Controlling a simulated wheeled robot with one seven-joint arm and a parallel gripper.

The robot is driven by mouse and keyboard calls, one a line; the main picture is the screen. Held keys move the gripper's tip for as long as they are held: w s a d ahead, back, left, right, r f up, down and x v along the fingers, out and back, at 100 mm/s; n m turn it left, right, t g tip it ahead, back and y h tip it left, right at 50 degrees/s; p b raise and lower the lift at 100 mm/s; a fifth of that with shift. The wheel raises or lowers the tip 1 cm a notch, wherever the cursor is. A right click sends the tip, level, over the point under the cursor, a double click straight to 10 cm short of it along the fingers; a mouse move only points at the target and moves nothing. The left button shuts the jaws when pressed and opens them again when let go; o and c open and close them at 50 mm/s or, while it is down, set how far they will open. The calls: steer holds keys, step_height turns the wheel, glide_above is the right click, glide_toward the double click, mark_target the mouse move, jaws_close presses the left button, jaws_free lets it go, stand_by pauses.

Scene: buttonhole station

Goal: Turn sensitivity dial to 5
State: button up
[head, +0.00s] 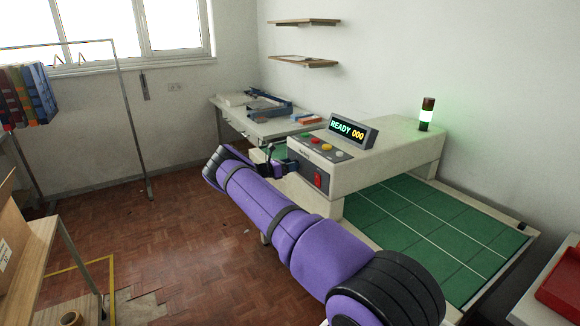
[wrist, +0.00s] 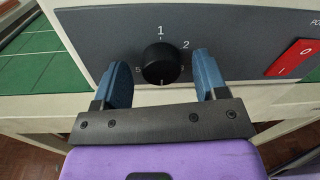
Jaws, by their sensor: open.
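The black sensitivity dial (wrist: 161,64) sits on the dark grey front panel (wrist: 100,32) in the wrist view. A 1 shows above it, a 2 at upper right, what looks like a 3 at right and a 5 at left. The area below the dial is partly hidden by the knob. I cannot tell for sure which number its pointer faces. My gripper (wrist: 160,59) is open, one blue finger on each side of the dial, with a gap visible on both sides. In the head view my gripper (head: 279,162) is at the machine's front, and the dial cannot be made out.
A red power switch (wrist: 292,58) is on the panel right of the dial. The cream machine (head: 385,147) has a READY 000 display (head: 347,131), coloured top buttons and a lit green lamp (head: 426,116). A green table (head: 430,225) extends right. Open floor (head: 170,225) lies left.

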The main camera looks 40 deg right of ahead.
steer(key=shift+d, duration=0.1)
steer(key=c, duration=0.9)
steer(key=shift+m, duration=0.4)
steer(key=m, duration=1)
steer(key=shift+s+t, duration=0.15)
steer(key=shift+t, duration=0.15)
steer(key=shift+m, duration=0.5)
steer(key=o, duration=0.9)
